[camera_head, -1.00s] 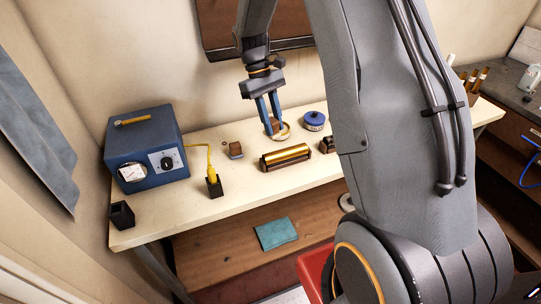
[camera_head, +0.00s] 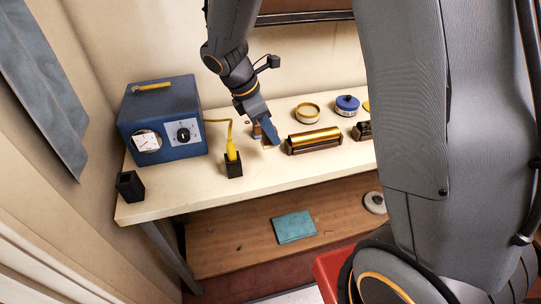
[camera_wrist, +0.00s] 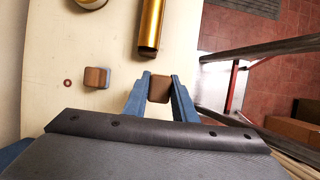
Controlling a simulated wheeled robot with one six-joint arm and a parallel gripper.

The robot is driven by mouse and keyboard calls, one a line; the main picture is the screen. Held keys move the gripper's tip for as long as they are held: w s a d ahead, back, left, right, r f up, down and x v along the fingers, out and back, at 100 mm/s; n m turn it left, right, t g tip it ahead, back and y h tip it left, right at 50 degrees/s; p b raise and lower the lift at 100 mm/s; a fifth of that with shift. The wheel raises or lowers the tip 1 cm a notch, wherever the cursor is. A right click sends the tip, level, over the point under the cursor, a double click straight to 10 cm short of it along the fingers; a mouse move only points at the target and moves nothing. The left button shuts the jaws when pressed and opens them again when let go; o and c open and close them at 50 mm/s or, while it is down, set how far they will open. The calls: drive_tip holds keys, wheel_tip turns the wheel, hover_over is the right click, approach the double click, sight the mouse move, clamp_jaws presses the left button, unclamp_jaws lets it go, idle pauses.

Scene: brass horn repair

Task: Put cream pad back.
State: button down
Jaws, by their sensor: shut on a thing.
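My gripper (camera_head: 268,141) is low over the bench, at the left of the brass cylinder. In the wrist view its blue fingers (camera_wrist: 160,84) are shut on a small brown block (camera_wrist: 159,88), which I take to be the cream pad. Its underside is hidden, though a pale edge shows by the fingertips in the head view. Whether it touches the bench I cannot tell. A similar brown block with a blue-grey edge (camera_wrist: 96,77) rests on the bench beside the gripper; it is partly visible in the head view (camera_head: 257,131).
The brass cylinder (camera_head: 314,138) lies in a dark cradle. An open round tin (camera_head: 307,112) and a blue tin (camera_head: 347,104) stand behind it. A blue meter box (camera_head: 162,120) and a yellow-handled tool in a black holder (camera_head: 233,166) are left.

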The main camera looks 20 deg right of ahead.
drive_tip(key=shift+f+p, duration=0.65)
drive_tip(key=shift+f, duration=2.95)
drive_tip(key=shift+f, duration=0.1)
drive_tip(key=c, duration=1.5)
unclamp_jaws()
drive_tip(key=shift+o, duration=0.2)
